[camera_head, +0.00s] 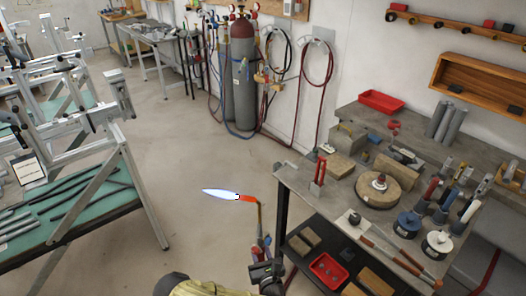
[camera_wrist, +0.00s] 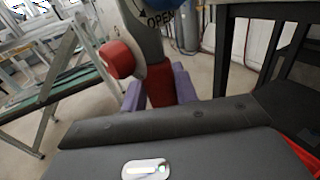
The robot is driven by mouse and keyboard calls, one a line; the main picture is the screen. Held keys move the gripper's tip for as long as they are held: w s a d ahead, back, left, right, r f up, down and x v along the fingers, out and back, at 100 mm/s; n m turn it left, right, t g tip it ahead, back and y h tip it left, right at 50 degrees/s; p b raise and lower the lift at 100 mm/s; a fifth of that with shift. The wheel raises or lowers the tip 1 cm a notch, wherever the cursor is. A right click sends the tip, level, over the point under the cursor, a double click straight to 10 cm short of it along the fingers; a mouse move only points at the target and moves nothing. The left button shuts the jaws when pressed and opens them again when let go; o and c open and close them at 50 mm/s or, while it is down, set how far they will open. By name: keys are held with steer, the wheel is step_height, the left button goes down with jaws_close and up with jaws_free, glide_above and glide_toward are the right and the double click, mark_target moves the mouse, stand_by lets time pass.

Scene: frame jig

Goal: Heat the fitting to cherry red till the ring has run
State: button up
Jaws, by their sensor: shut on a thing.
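The torch (camera_head: 259,216) is lit in the head view. Its bent tube ends in an orange-red tip, and a blue-white flame (camera_head: 219,194) points left over open floor, touching nothing. My gripper (camera_head: 266,268) is below it, near the bottom edge. In the wrist view the purple fingers of my gripper (camera_wrist: 158,90) are shut on the torch's red part; its grey body (camera_wrist: 148,45) marked OPEN and a red knob (camera_wrist: 119,60) show beside them. A silvery frame (camera_head: 70,100) stands in its jig at the left. I cannot make out the fitting or its ring.
A green-topped table (camera_head: 75,205) with dark tubes lies under the frame. At right is a workbench (camera_head: 318,205) with a round brick (camera_head: 379,190), hand tools and a red tray (camera_head: 382,102). Gas cylinders (camera_head: 243,75) with hoses stand at the back wall. The floor between is clear.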

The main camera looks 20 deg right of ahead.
steer(key=shift+w, duration=0.1)
steer(key=shift+w+f, duration=0.1)
steer(key=shift+w, duration=0.2)
steer(key=w+d+r+m+g+h+b, duration=0.1)
steer(key=w+d+m+g+h+b, duration=0.15)
steer(key=w+m+h+b, duration=0.6)
steer(key=w+d+m+g+h, duration=0.2)
steer(key=w+g+h, duration=0.3)
steer(key=w, duration=0.8)
steer(key=w+d+r+m+g+h+b, duration=0.1)
steer(key=w+d+r+g+b, duration=0.1)
steer(key=w+d+r, duration=0.2)
steer(key=w+d+r+m+g+h+b, duration=0.1)
steer(key=w+d+r+m+h+b, duration=0.1)
steer(key=w+r, duration=0.6)
step_height(320, 180, up, 3)
steer(key=shift+d+r+g+b, duration=0.1)
steer(key=shift+d+g+b, duration=0.25)
steer(key=shift+d+b, duration=0.55)
steer(key=shift+s+d+r, duration=0.1)
steer(key=shift+r, duration=0.05)
